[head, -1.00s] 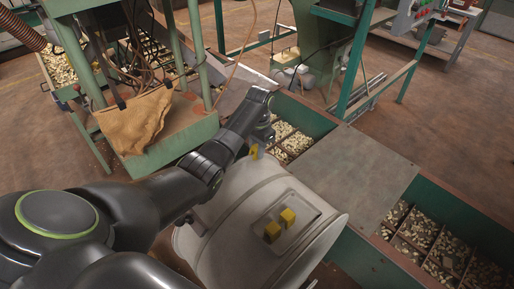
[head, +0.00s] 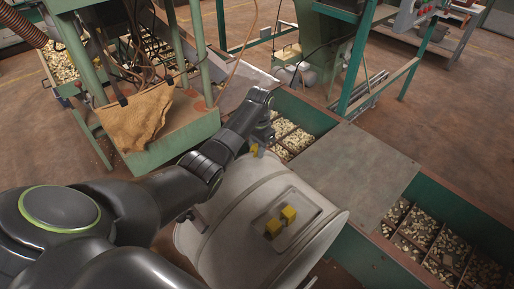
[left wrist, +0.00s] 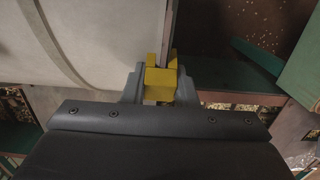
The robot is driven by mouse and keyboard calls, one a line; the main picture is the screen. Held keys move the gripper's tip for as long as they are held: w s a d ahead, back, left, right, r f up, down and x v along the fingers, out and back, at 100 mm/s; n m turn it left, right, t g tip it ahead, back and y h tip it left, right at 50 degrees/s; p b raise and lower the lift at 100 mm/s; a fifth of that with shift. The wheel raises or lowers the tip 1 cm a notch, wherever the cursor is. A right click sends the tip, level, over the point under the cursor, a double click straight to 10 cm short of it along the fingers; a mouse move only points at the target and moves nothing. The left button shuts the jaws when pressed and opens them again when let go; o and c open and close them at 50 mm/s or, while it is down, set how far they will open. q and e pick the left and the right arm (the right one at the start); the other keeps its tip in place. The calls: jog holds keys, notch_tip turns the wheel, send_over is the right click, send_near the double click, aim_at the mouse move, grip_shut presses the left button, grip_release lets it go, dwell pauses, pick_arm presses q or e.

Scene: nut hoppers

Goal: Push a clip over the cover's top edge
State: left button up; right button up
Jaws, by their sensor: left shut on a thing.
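My left gripper (head: 257,147) is at the far rim of the pale drum-like body. It is shut on a yellow clip (head: 254,151), which also shows between the jaws in the left wrist view (left wrist: 160,84). In that view the clip's two prongs point up the picture, and a thin upright edge (left wrist: 168,38), perhaps the cover's, runs down to them. I cannot tell how far the clip sits over the edge. Two more yellow clips (head: 288,215) (head: 273,228) are on a shallow grey tray on the pale body. My right gripper is out of view.
The pale body (head: 225,215) fills the lower middle. A flat grey plate (head: 350,172) lies across the green hopper row, with nut-filled compartments (head: 430,235) on both sides. A green machine frame (head: 165,145) with a brown cloth (head: 138,120) stands at the left.

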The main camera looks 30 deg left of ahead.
pick_arm(q)
jog(key=o, duration=1)
jog(key=shift+o, duration=0.2)
jog(key=shift+f, duration=0.1)
jog(key=shift+s+d, duration=0.1)
notch_tip(320, 180, up, 18)
jog(key=w+p, duration=0.1)
jog(key=p, duration=0.5)
jog(key=shift+w+f, duration=0.15)
jog(key=shift+f, duration=0.05)
